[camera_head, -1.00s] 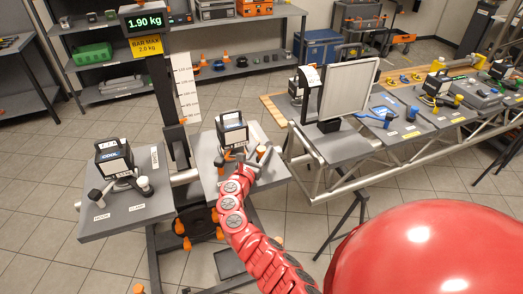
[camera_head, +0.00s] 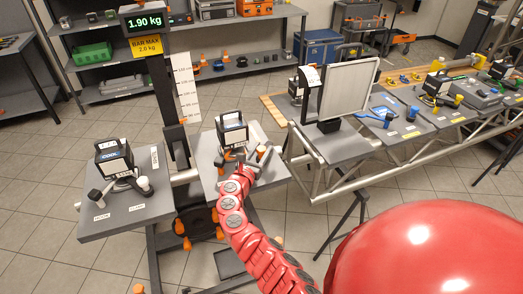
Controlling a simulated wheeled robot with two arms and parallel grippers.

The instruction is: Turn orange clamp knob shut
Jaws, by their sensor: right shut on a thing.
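My right gripper (camera_head: 241,159) is at the front of the right grey plate, just below a black-framed lamp unit (camera_head: 232,130). It is shut on an orange clamp knob (camera_head: 228,155), of which only a little orange shows beside the fingers. My red right arm hides the rest of the knob and its contact with the fingers. I cannot tell how far the knob is turned. My left gripper is not in view.
The right grey plate (camera_head: 272,178) sits on a stand beside the left plate (camera_head: 120,219), which holds another lamp unit (camera_head: 113,158). A display reading 1.90 kg (camera_head: 148,22) is above. More orange knobs (camera_head: 180,227) are below. A truss (camera_head: 390,172) runs right.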

